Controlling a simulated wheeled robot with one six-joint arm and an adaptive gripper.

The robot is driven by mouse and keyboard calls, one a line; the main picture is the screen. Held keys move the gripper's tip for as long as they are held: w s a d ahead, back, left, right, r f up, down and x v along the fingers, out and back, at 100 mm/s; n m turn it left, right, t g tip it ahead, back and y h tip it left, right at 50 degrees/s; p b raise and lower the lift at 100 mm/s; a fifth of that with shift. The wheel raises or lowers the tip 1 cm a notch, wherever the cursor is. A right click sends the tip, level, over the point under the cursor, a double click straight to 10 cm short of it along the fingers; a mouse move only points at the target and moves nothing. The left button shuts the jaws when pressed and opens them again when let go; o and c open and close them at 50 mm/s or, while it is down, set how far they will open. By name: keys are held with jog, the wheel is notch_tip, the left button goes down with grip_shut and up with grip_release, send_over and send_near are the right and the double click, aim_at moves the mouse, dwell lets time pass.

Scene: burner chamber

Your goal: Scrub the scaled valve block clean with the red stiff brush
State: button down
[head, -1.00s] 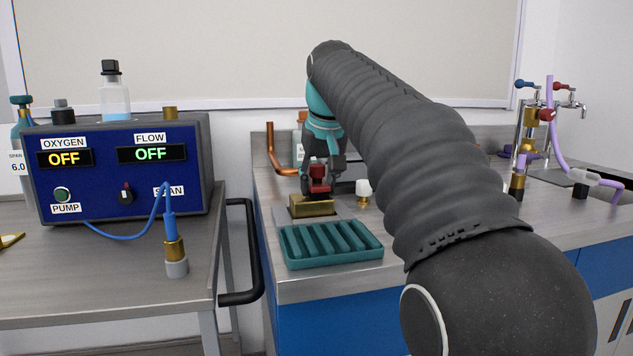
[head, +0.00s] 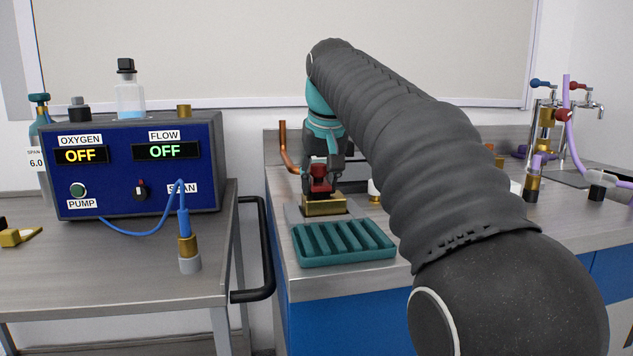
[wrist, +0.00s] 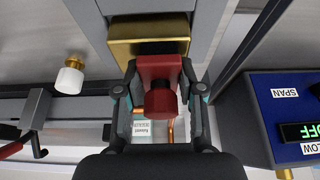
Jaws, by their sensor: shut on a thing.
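My gripper (head: 322,180) is shut on the red brush (wrist: 160,72), with one finger on each side of it in the wrist view (wrist: 161,95). The brass-coloured valve block (head: 324,207) sits on a grey plate on the bench, just behind the teal tray. The brush is at the top of the block. In the wrist view the dark bristles meet the block (wrist: 140,30), though exact contact is hard to tell. The block's visible faces look bright gold, and part of its top is hidden by the brush.
The teal ribbed tray (head: 344,243) lies at the bench's front edge. A white-topped brass fitting (wrist: 70,75) stands beside the block. The blue control box (head: 135,165) is on the left cart, with a black handle (head: 262,250) between cart and bench. Taps (head: 548,110) stand far right.

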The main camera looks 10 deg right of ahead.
aim_at(314, 164)
jog(key=shift+d+r, duration=0.15)
jog(key=shift+d, duration=1.1)
jog(key=shift+a+f, duration=0.2)
jog(key=shift+a, duration=0.6)
jog(key=shift+a+f, duration=0.15)
jog(key=shift+a, duration=0.65)
jog(key=shift+r, duration=3.05)
